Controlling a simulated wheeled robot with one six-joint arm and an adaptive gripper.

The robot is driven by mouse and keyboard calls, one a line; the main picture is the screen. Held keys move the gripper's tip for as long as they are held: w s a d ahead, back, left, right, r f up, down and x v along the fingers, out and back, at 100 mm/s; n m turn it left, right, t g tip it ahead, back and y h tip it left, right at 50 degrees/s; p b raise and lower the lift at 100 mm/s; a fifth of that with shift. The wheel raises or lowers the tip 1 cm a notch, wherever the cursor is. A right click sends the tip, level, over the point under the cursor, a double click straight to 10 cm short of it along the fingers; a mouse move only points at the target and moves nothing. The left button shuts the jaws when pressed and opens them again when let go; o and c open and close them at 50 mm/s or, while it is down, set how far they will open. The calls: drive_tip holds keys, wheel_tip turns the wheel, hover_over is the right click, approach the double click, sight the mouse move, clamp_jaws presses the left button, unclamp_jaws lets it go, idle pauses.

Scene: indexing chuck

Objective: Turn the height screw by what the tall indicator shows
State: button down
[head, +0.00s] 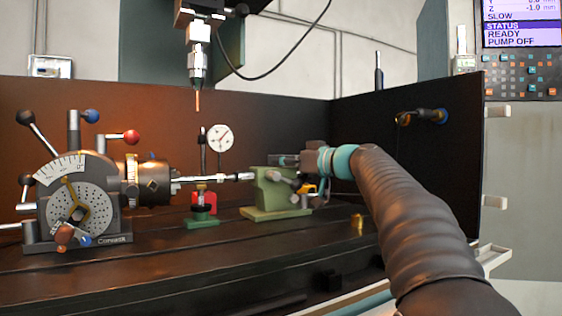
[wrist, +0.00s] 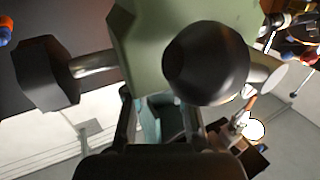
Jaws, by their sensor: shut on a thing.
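The tall indicator is a white round dial (head: 220,138) with a red pointer on a thin dark post, behind the bar; its reading is too small to make out. A green tailstock (head: 273,192) stands at the right end of the bar. My gripper (head: 312,183) is at the tailstock's right side, partly hidden by its levers and knobs. In the wrist view the green body (wrist: 165,30) fills the top centre, with a dark round knob (wrist: 207,63) and a black faceted knob (wrist: 45,73). My fingers close on a part by the tailstock; the knob hides which. I cannot identify the height screw.
An indexing head (head: 75,200) with several lever knobs and a chuck (head: 148,183) stands left. A spindle (head: 197,60) hangs above. A small brass piece (head: 357,222) stands on the dark table (head: 200,265). A dark enclosure wall (head: 440,165) rises behind on the right.

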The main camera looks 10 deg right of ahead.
drive_tip(key=shift+w+r+n+g+y+p, duration=0.15)
drive_tip(key=shift+n+g+y+p, duration=0.55)
drive_tip(key=shift+n+g+y, duration=0.9)
drive_tip(key=shift+g, duration=0.4)
drive_tip(key=c, duration=1)
unclamp_jaws()
drive_tip(key=shift+o, duration=0.2)
drive_tip(key=v, duration=1.2)
drive_tip(key=shift+s, duration=0.2)
